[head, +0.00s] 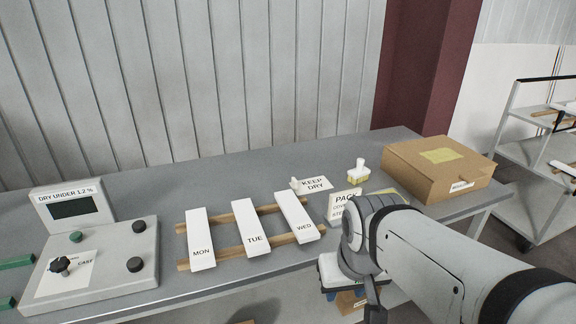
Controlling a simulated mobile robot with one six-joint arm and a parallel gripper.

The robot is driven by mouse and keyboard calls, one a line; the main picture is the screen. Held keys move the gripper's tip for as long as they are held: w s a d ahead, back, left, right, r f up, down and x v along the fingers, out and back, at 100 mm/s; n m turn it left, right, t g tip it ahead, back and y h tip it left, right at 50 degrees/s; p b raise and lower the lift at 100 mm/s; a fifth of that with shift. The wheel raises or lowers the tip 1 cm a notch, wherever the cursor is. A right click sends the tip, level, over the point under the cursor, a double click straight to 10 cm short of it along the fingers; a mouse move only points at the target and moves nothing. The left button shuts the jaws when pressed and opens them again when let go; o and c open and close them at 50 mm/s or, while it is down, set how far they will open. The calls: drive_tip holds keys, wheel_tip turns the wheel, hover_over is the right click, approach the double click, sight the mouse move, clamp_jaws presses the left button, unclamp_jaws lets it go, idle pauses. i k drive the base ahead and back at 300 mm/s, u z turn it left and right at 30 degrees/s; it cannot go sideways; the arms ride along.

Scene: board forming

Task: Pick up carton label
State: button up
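A white card printed KEEP DRY (314,184) lies on the grey bench, with a small pale knob or clip at its left end. A closed brown carton (438,170) sits at the bench's right end. It has a yellowish patch on its lid and a small white label (462,186) on its front side. I cannot tell for certain which of these is the carton label. My arm reaches in from the lower right. My gripper (372,300) is at its end, near the bench's front edge, mostly hidden by the wrist; its fingers cannot be made out.
White boards marked MON (200,240), TUE (251,228) and WED (297,217) lie across wooden strips. A PACK sign (343,203) and a white-handled stamp-like item (357,172) stand nearby. A control box (95,262) is at left. A trolley stands at right.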

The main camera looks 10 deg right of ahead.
sight(316, 185)
drive_tip(key=i, duration=0.95)
drive_tip(key=u, duration=0.05)
